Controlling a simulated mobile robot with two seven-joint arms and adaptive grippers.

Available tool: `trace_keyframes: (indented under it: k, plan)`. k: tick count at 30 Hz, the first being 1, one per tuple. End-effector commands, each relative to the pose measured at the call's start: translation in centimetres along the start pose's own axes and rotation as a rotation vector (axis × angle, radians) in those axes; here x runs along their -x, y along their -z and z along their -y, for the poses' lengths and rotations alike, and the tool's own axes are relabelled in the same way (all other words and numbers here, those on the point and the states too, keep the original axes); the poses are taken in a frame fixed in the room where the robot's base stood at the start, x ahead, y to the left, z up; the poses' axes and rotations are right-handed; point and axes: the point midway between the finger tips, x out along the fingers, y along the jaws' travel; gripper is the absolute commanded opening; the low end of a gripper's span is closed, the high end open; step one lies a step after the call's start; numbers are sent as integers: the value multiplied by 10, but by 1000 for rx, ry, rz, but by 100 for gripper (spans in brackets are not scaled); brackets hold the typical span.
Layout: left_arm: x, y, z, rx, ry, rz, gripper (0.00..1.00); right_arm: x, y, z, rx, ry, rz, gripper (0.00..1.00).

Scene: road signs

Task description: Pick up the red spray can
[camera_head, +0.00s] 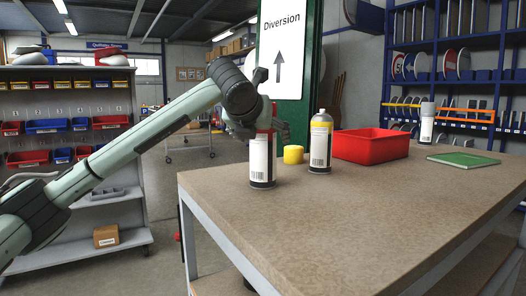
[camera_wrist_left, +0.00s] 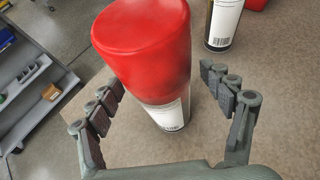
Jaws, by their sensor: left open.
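The red spray can (camera_head: 262,160) stands upright on the workbench, with a white and black label; the gripper hides most of its top in the head view. In the left wrist view its red cap (camera_wrist_left: 143,48) fills the upper middle. My left gripper (camera_head: 257,128) is at the can's upper part. In the left wrist view the left gripper (camera_wrist_left: 163,88) is open, with one finger on each side of the can and gaps between them and it. My right gripper is not in view.
The workbench (camera_head: 350,220) is clear in front.

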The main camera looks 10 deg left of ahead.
Motion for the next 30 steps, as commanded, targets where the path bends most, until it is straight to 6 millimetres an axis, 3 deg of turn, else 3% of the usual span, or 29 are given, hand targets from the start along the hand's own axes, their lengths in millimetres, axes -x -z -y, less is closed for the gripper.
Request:
trace_keyframes:
  k: [9, 27, 30]
  plan:
    - [-7, 0, 0, -1, 1, 0, 80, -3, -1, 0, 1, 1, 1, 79]
    - [-5, -1, 0, 0, 1, 4, 6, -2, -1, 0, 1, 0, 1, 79]
    - [-5, -1, 0, 0, 1, 4, 3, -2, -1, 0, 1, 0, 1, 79]
